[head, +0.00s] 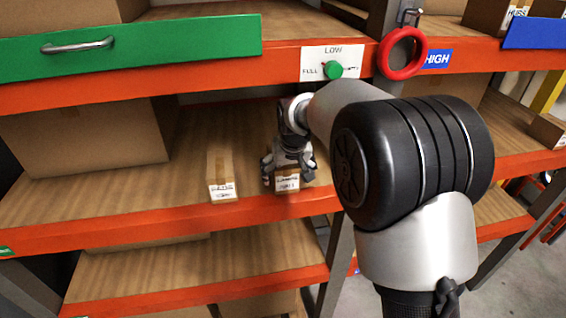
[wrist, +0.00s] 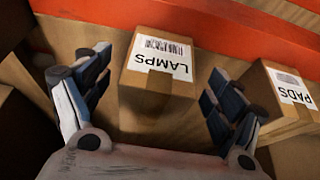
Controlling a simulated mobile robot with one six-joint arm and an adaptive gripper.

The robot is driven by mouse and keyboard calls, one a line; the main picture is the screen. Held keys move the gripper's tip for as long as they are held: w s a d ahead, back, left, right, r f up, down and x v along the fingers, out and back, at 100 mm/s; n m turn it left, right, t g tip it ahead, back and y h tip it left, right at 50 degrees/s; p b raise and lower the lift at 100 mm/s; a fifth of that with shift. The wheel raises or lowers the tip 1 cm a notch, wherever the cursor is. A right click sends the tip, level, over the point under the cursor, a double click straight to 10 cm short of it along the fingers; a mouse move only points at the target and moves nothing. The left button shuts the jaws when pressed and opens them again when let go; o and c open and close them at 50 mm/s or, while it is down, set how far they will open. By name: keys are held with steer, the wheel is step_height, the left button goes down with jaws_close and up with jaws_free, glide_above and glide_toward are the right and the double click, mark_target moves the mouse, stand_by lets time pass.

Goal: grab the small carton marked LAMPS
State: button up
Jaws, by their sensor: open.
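The small brown carton marked LAMPS (wrist: 158,70) lies between my fingers in the wrist view, its white label upside down there. In the head view its front (head: 287,184) shows at the shelf edge, mostly hidden under my gripper. My gripper (head: 288,172) is open, with one finger on each side of the carton. In the wrist view gaps show between both fingers (wrist: 158,78) and the carton, so neither finger appears to touch it.
A carton marked PADS (wrist: 290,95) stands close beside, at the right in the wrist view and the left in the head view (head: 221,170). A big box (head: 85,140) is farther left. The orange shelf edge (head: 130,235) runs in front; a red ring (head: 402,53) hangs above.

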steer(key=w, duration=0.1)
steer(key=w+a, duration=0.1)
steer(key=w, duration=0.1)
steer(key=shift+w+p, duration=0.2)
steer(key=shift+p, duration=0.15)
steer(key=x, duration=0.5)
steer(key=shift+w+p, duration=0.1)
steer(key=shift+p, duration=0.25)
steer(key=shift+r, duration=0.1)
steer(key=c, duration=1.3)
